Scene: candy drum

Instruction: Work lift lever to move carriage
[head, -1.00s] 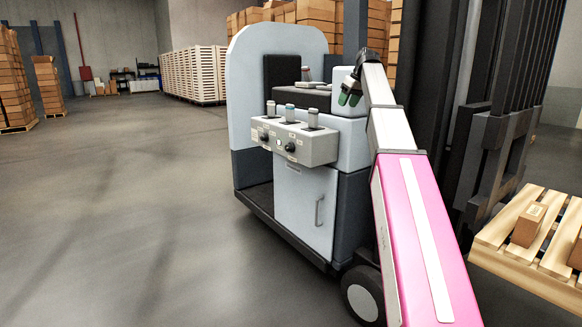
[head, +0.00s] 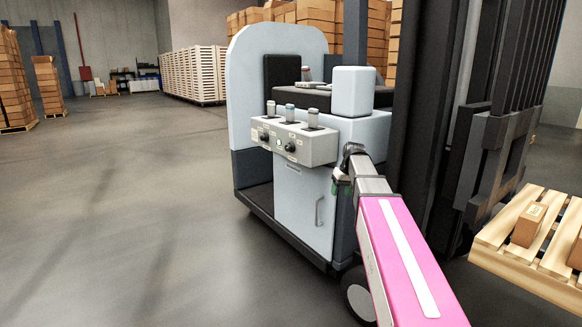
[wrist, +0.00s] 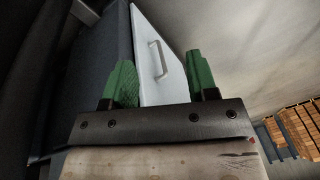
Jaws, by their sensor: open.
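The forklift's grey control box (head: 318,147) carries three upright levers: a left lever (head: 271,108), a middle one with a teal band (head: 290,113) and a right one (head: 312,119). The labels are too small to read, so I cannot tell which is the lift lever. The dark carriage (head: 492,150) stands at the mast on the right. My gripper (head: 341,186) is below and right of the box, apart from the levers. In the wrist view its green fingers (wrist: 160,80) are spread and empty, with the cabinet door (wrist: 162,50) beyond. No lever shows there.
Two dark knobs are on the box front. A white rounded block (head: 353,92) stands behind the box. A wooden pallet (head: 525,262) with cartons (head: 528,225) is at right. Open floor (head: 120,220) lies to the left.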

